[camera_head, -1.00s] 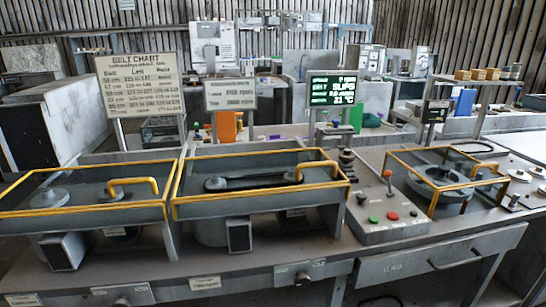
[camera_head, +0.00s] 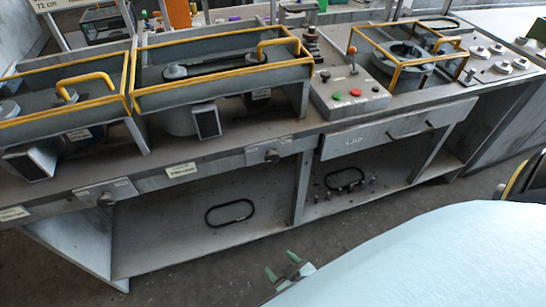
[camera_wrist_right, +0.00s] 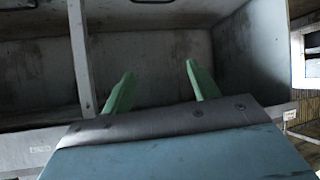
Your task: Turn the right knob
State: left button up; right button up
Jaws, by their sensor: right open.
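Two dark round knobs sit on grey plates along the front edge of the workbench in the head view. The right knob (camera_head: 271,156) is near the middle, left of the drawer. The left knob (camera_head: 105,199) is further left. My right gripper (camera_head: 282,265) is low in the head view, below the right knob and well apart from it. Its green fingers are spread and empty; they also show in the right wrist view (camera_wrist_right: 160,80). I cannot make out the right knob in the wrist view. My left gripper is not in view.
Yellow-railed housings (camera_head: 210,62) and a control box (camera_head: 345,93) with coloured buttons stand on the bench. A drawer (camera_head: 400,131) is right of the right knob. Black belts (camera_head: 230,213) lie on the lower shelf. The floor in front is clear at left.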

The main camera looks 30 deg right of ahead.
jog(key=w+d+r+m+t+h, duration=0.1)
jog(key=w+d+r+t, duration=0.15)
jog(key=r, duration=0.35)
jog(key=w+d+r+t+h, duration=0.1)
jog(key=w+r, duration=0.2)
jog(key=r, duration=0.3)
jog(key=t+h, duration=0.3)
send_near(273, 160)
jog(key=shift+m+g, duration=0.25)
jog(key=shift+m, duration=0.05)
jog(key=x, duration=0.8)
jog(key=shift+w+d+r, duration=0.1)
jog(key=shift+w+r, duration=0.1)
jog(key=shift+w, duration=0.15)
jog(key=shift+c, duration=0.4)
jog(key=c, duration=0.9)
jog(key=shift+r+m+y+p, duration=0.1)
jog(key=shift+m+y+p, duration=0.35)
jog(key=shift+m, duration=0.75)
jog(key=shift+h, duration=0.25)
